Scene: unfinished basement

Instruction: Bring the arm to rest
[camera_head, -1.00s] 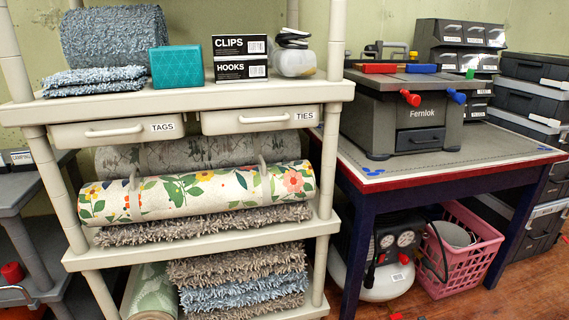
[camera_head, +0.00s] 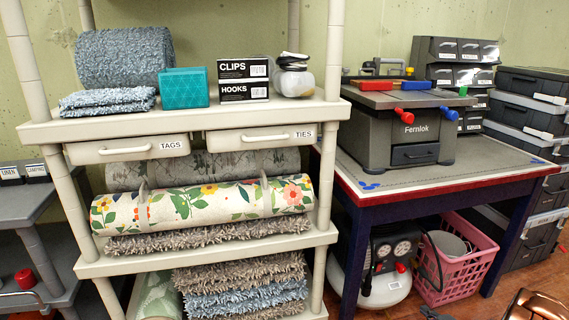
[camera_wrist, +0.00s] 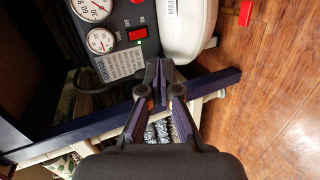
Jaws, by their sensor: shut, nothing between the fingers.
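My gripper (camera_wrist: 160,78) shows in the wrist view with its dark fingers together and nothing between them. It points toward the compressor (camera_wrist: 125,38) with its gauges and red switch, beside the white tank (camera_wrist: 187,28). I cannot tell whether the fingers touch anything there. In the head view the compressor (camera_head: 384,262) stands under the workbench. Most of my arm is out of the head view.
A beige shelf unit (camera_head: 200,122) holds rugs, rolls and boxes. Right of it, the workbench (camera_head: 480,165) carries the grey Fernlok device (camera_head: 405,125). A pink basket (camera_head: 455,270) stands below. Black cases (camera_head: 530,85) are stacked at right. Wooden floor (camera_wrist: 265,95) is open beside the compressor.

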